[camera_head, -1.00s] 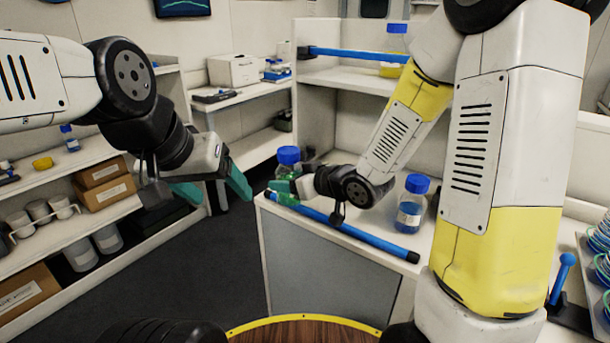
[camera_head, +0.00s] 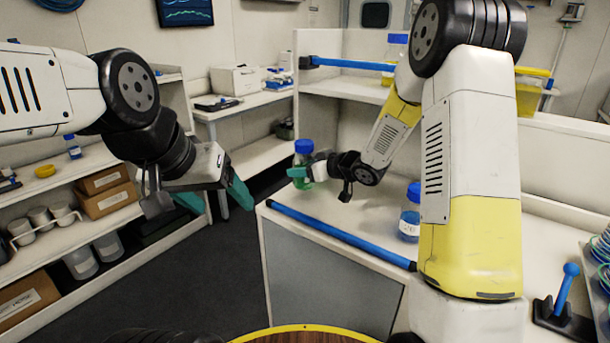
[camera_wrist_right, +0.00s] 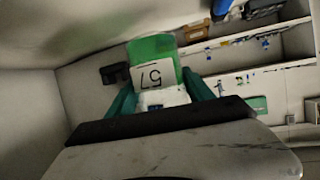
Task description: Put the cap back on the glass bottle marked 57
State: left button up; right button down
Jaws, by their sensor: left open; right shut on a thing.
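The glass bottle (camera_head: 304,157) holds green liquid and has a blue cap (camera_head: 304,146) on top in the head view. How firmly the cap sits cannot be told. In the right wrist view the bottle (camera_wrist_right: 150,48) shows its label "57" upside down, and no cap is visible there. My right gripper (camera_head: 306,172) is shut on the bottle near the counter's far left corner; its teal fingers flank the bottle in the wrist view. My left gripper (camera_head: 215,197) is open and empty, left of the counter and apart from the bottle.
A blue-capped bottle of blue liquid (camera_head: 410,218) stands on the white counter (camera_head: 345,210), beside my right arm. A blue rail (camera_head: 340,236) runs along the counter's front edge. A shelf with a blue rail (camera_head: 350,64) is behind. Storage shelves (camera_head: 100,160) stand at left.

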jog(key=shift+w+d+f, duration=0.1)
jog(key=shift+w+f, duration=0.15)
jog(key=shift+w, duration=0.2)
jog(key=shift+f, duration=1.5)
jog(key=shift+f, duration=0.15)
jog(key=shift+c, duration=2)
grip_release()
